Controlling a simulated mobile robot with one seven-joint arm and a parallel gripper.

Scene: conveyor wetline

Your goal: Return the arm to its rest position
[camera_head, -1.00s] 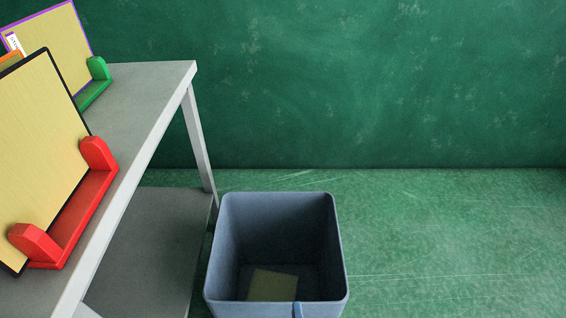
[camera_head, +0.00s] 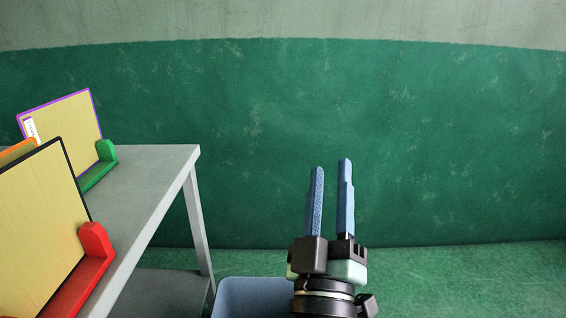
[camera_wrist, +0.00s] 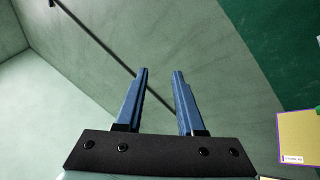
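My gripper (camera_head: 331,170) points upward at the lower middle of the head view. Its two blue fingers stand apart with nothing between them. In the wrist view my gripper (camera_wrist: 160,72) also shows open and empty, against a pale wall and ceiling. It is above and in front of the blue bin, to the right of the grey table, and touches neither as far as I can see.
A grey table (camera_head: 150,165) at left bears yellow boards in a red holder (camera_head: 80,275) and a green holder (camera_head: 105,160). A blue bin (camera_head: 250,297) stands on the floor, partly hidden by my arm. The floor at right is clear.

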